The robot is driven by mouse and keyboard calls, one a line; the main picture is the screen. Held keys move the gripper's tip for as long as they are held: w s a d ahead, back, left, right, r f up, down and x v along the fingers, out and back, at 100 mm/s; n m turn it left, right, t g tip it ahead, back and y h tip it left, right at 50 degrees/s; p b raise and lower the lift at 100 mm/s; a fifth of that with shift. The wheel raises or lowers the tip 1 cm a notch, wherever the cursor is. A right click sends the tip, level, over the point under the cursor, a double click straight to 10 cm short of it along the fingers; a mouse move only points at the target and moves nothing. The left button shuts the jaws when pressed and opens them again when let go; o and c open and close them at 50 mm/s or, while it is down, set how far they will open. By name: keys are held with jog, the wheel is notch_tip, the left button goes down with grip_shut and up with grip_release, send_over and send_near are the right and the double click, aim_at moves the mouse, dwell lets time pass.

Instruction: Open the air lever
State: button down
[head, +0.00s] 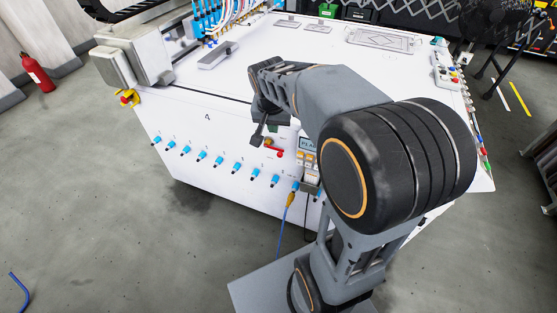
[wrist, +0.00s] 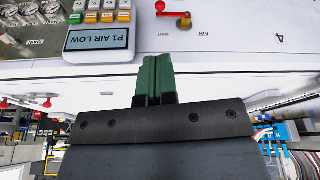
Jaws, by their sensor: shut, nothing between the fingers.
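The air lever is a small red handle (head: 277,153) on the white front panel, by a yellow fitting and right of my gripper in the head view. My gripper (head: 257,140) is in front of the panel near the lever. In the wrist view its green fingers (wrist: 155,70) are shut together and empty, below and left of the lever, apart from it in the picture.
A display (wrist: 99,38) reading P1 AIR LOW, with coloured buttons, is left of the lever in the wrist view. A row of blue fittings (head: 219,161) runs along the panel below in the head view. A blue hose (head: 284,220) hangs down. The left floor is mostly clear.

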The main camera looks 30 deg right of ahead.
jog(key=w+d+f+m+b, duration=0.2)
jog(key=w+d+f, duration=0.1)
jog(key=w+f, duration=0.2)
jog(key=shift+m+h, duration=0.3)
jog(key=shift+h, duration=0.1)
jog(key=b, duration=0.1)
send_near(281, 154)
jog(key=x, duration=0.2)
jog(key=w+x, duration=0.1)
jog(key=x, duration=0.2)
jog(key=shift+d, duration=0.15)
jog(key=shift+w+f+b, duration=0.1)
jog(key=shift+f+b, duration=0.2)
jog(key=shift+f, duration=0.65)
jog(key=shift+d+f+b, duration=0.15)
jog(key=shift+f+b, duration=0.4)
jog(key=shift+b, duration=0.2)
jog(key=shift+r, duration=0.25)
